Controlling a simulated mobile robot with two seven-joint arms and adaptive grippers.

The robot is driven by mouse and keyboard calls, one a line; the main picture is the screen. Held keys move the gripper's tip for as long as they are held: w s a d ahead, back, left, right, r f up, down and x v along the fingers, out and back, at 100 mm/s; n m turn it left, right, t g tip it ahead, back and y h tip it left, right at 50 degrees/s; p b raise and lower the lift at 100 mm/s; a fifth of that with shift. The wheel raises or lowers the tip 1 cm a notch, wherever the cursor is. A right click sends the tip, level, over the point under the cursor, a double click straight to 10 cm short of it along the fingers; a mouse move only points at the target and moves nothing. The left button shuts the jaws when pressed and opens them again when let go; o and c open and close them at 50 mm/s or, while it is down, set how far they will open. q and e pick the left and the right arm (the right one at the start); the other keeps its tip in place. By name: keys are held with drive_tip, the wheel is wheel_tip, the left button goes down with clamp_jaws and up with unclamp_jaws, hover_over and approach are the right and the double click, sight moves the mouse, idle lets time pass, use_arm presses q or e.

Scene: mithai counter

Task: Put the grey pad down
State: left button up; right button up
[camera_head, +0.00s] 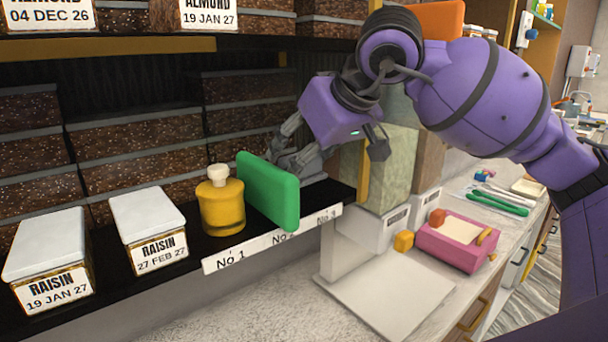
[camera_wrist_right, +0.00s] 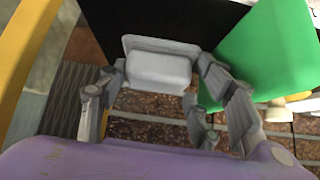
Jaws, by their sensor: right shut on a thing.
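My right gripper (camera_head: 292,152) reaches onto the dark shelf behind the green pad (camera_head: 268,190). In the right wrist view, the grey pad (camera_wrist_right: 158,70) sits between the two fingers of my right gripper (camera_wrist_right: 160,88), which is shut on it. In the head view only part of the grey pad (camera_head: 312,160) shows, behind the green pad and under the fingers, over the No 3 end of the label strip (camera_head: 272,238). I cannot tell whether it touches the shelf. The green pad stands upright close to the fingers. My left gripper is not in view.
A yellow bottle (camera_head: 222,208) stands left of the green pad, by No 1. Two lidded raisin boxes (camera_head: 148,215) stand further left. Brown blocks (camera_head: 140,135) are stacked behind. An upper shelf (camera_head: 180,44) hangs above. A pink box (camera_head: 458,240) stands on the counter below.

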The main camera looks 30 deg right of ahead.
sight(308, 171)
drive_tip(key=shift+s+f+p, duration=0.1)
drive_tip(key=shift+f+p, duration=0.2)
drive_tip(key=shift+f, duration=1.4)
drive_tip(key=o, duration=1)
drive_tip(key=shift+s+r, duration=0.15)
drive_tip(key=shift+r, duration=0.3)
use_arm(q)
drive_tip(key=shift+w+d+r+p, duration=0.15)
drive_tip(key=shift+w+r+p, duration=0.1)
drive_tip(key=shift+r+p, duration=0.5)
use_arm(e)
drive_tip(key=v, duration=1.1)
drive_tip(key=shift+s+r, duration=0.1)
drive_tip(key=shift+r, duration=0.05)
